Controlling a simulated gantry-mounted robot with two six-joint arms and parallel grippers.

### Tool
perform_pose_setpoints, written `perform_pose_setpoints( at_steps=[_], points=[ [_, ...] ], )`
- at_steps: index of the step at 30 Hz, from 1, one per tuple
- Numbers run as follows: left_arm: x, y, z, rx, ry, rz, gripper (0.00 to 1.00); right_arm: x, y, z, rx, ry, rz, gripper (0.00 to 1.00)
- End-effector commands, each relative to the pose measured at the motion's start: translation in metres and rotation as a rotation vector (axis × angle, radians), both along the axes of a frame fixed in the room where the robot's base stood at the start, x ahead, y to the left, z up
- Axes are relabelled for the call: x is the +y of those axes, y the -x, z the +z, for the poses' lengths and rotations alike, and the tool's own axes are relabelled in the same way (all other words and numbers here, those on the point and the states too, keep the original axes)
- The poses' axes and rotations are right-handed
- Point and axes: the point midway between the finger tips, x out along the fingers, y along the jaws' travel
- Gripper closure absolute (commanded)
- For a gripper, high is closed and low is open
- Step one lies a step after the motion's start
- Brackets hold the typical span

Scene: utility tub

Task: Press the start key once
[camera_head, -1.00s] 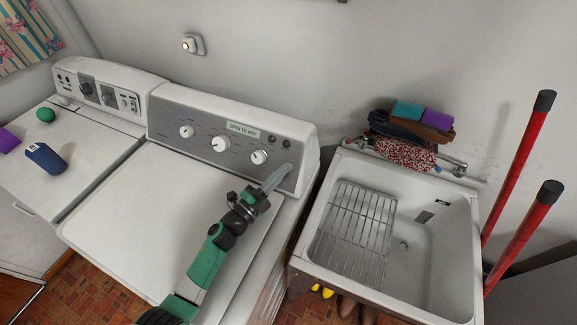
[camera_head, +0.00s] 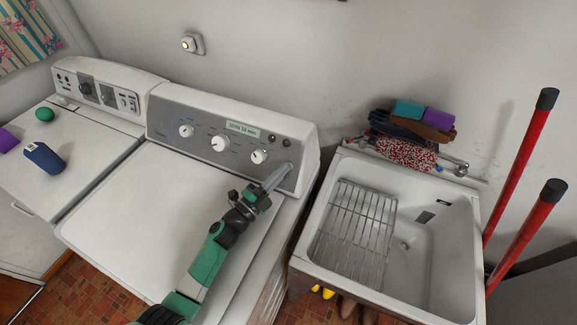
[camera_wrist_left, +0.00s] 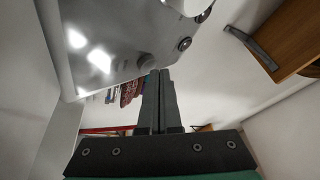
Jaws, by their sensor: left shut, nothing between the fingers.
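The washer's grey control panel (camera_head: 205,118) has several white knobs, a small display (camera_head: 243,129) and two dark round buttons (camera_head: 280,140) at its upper right. My left gripper (camera_head: 288,168) is shut and empty, its fingertips at the panel's lower right. In the left wrist view, the closed fingertips (camera_wrist_left: 158,75) are beside a round grey button (camera_wrist_left: 147,61), possibly the start key. I cannot read a label or tell whether they touch it. In the head view the fingertips hide that spot. My right gripper is not in view.
A white sink (camera_head: 459,262) with a wire rack (camera_head: 352,225) stands to the right, with cloths and sponges (camera_head: 408,110) behind it. Two red-handled poles (camera_head: 517,150) stand beyond.

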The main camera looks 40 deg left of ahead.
Motion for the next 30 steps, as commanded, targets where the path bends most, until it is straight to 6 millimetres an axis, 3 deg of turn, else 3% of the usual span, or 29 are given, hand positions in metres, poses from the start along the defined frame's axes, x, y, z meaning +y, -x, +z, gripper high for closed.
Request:
perform_pose_setpoints(
  at_steps=[30],
  points=[
    [0.0023, -0.0068, -0.0045, 0.000, 0.000, 0.001, 1.00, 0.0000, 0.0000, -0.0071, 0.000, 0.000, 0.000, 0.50]
  ],
)
